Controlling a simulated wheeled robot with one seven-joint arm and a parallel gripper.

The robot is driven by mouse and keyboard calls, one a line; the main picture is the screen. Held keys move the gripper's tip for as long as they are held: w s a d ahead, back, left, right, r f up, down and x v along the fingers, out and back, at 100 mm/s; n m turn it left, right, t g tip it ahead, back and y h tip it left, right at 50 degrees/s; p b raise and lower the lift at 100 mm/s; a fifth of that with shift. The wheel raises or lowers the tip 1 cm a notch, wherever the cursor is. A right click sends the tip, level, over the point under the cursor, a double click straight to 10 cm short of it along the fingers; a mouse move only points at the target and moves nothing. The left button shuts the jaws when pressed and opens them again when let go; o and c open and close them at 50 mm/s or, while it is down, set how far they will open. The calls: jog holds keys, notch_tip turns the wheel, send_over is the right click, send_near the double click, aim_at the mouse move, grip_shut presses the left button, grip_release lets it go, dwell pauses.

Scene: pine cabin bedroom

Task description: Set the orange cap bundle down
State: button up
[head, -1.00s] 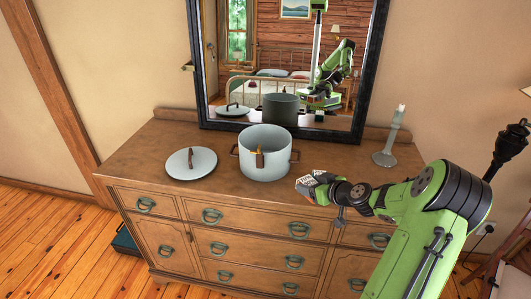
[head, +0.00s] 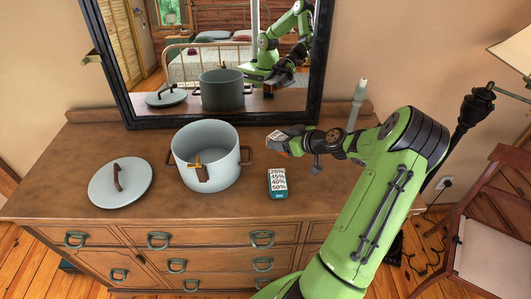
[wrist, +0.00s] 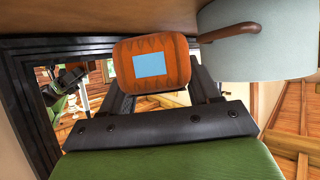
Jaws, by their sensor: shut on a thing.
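The orange cap bundle (wrist: 178,80) is in the wrist view, an orange-brown block with a pale blue patch on its face. My gripper (wrist: 160,88) is shut on it, one dark finger at each side. In the head view my gripper (head: 288,144) is over the dresser top, right of the pot. The bundle (head: 277,145) shows there only as a small whitish, marked face at the fingertips. I cannot tell whether it touches the dresser.
The dresser (head: 100,225) carries a pale pot (head: 207,160) with brown handles, its lid (head: 122,190), a teal box with percent labels (head: 277,184) and a candlestick (head: 357,105). A mirror (head: 115,75) stands behind. Bare wood lies around the teal box.

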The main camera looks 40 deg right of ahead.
aim_at(281, 162)
notch_tip(281, 162, down, 7)
jog(key=shift+w+d+r, duration=0.1)
jog(key=shift+w+r, duration=0.05)
jog(key=shift+r, duration=0.05)
jog(key=shift+f, duration=0.1)
